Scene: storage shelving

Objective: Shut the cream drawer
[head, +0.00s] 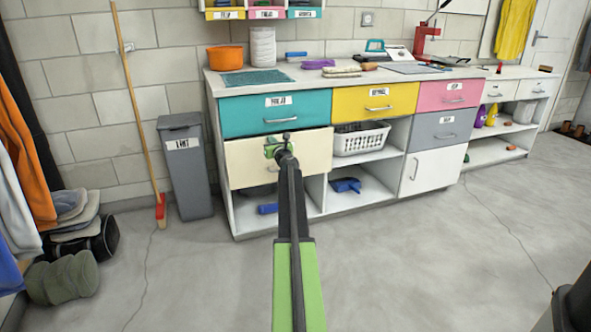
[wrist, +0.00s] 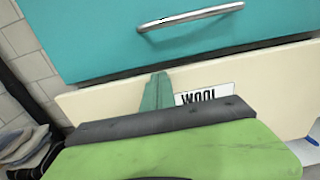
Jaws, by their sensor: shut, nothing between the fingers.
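The cream drawer (head: 312,150) is under the teal drawer at the left end of the bench unit. Its front also shows in the wrist view (wrist: 270,78), with a label reading "WOOL" partly covered by my gripper. A dark gap runs along its top edge, below the teal front; I cannot tell exactly how far out it stands. My gripper (head: 279,146) is shut and empty in front of the upper middle of the cream front. In the wrist view its green fingers (wrist: 157,92) point at the front just left of the label; contact is unclear. The drawer's handle is hidden.
The teal drawer (head: 240,117), with a metal handle, is directly above. An open shelf (head: 245,222) is below, and a white basket (head: 361,138) sits to the right. A grey bin (head: 187,180) and a broom (head: 143,110) stand left. The floor in front is clear.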

